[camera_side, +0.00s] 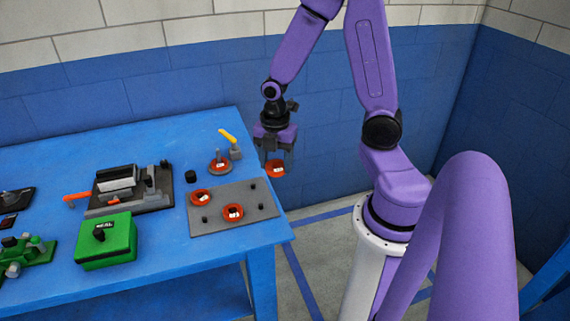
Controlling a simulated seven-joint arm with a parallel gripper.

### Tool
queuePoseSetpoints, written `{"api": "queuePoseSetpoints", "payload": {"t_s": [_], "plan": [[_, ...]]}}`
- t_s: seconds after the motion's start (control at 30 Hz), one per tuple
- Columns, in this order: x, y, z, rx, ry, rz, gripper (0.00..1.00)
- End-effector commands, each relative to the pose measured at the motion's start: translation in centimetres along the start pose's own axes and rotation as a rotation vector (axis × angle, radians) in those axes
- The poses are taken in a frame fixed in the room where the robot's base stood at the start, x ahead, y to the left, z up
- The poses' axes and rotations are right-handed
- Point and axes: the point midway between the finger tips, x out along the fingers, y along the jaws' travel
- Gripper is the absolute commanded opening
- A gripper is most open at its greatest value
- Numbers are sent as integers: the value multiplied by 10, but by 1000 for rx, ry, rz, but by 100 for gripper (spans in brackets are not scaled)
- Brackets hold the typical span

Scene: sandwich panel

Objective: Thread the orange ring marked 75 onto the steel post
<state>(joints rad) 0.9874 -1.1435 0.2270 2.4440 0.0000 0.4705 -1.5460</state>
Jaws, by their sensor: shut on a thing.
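My gripper (276,162) points down past the table's right edge, to the right of the steel post. It is shut on an orange ring (276,173) with a pale label; the number is too small to read. The steel post (218,156) stands upright on a round base on the blue table. An orange ring or disc (219,168) shows around the post's foot. The held ring is apart from the post. Two more orange rings with pale labels, one on the left (201,197) and one nearer the front (233,212), lie on a grey plate (262,207).
A yellow-handled clamp (230,138) stands close behind the post. A black cylinder (191,176) is to its left. Small black pegs stick up from the plate. A green box (106,242) and a black fixture (130,190) stand further left. The table's back left is clear.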

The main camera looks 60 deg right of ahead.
Motion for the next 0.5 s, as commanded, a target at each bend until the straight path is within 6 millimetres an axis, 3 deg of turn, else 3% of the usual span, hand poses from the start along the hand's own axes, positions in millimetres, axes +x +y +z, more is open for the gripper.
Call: {"api": "queuePoseSetpoints", "payload": {"t_s": [0.2,0.5], "plan": [[-3,65,14,3,0,1,28],[-5,144,42,2,0,1,28]]}}
